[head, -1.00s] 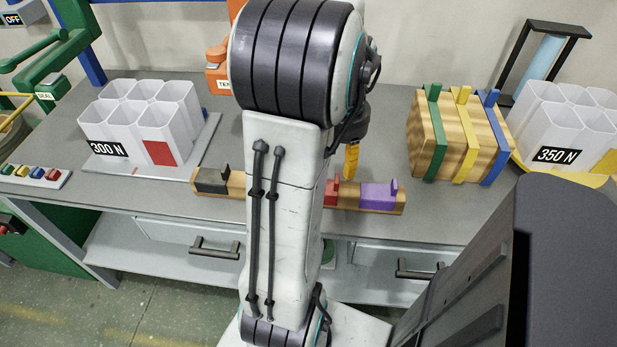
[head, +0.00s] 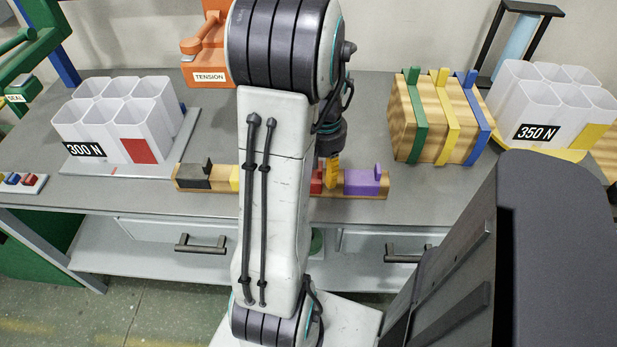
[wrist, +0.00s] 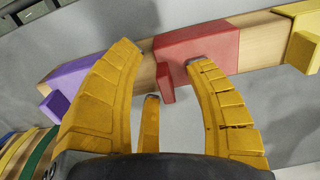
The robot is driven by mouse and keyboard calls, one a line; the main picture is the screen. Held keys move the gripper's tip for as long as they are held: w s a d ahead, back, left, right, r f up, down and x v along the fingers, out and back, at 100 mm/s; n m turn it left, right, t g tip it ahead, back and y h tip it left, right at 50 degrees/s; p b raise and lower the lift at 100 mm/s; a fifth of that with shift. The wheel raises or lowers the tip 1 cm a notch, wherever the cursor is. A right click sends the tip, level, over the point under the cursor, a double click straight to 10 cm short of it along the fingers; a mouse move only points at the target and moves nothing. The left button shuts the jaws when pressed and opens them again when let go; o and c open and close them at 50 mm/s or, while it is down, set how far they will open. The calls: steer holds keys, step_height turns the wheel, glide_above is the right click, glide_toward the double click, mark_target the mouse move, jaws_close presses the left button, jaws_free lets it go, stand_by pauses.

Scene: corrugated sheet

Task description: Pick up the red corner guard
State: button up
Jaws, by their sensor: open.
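The red corner guard (wrist: 212,50) sits on a wooden bar (wrist: 262,45) between a purple guard (wrist: 88,72) and a yellow guard (wrist: 303,40) in the wrist view. In the head view the red guard (head: 316,181) is mostly hidden behind my arm and finger. My gripper (wrist: 165,65) has yellow fingers spread open and empty. In the wrist view its right fingertip overlaps the red guard and its left fingertip lies over bare wood between the purple and red guards. In the head view my gripper (head: 332,172) is at the bar; contact cannot be told.
A black guard (head: 195,176) sits on the bar's left end. White cell racks stand left (head: 120,120) and right (head: 548,105). A wooden block with coloured straps (head: 435,125) and an orange tension device (head: 207,50) stand behind. The grey table (head: 250,205) is clear in front.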

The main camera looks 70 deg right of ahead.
steer(key=shift+c, duration=0.2)
jaws_close()
stand_by(0.3)
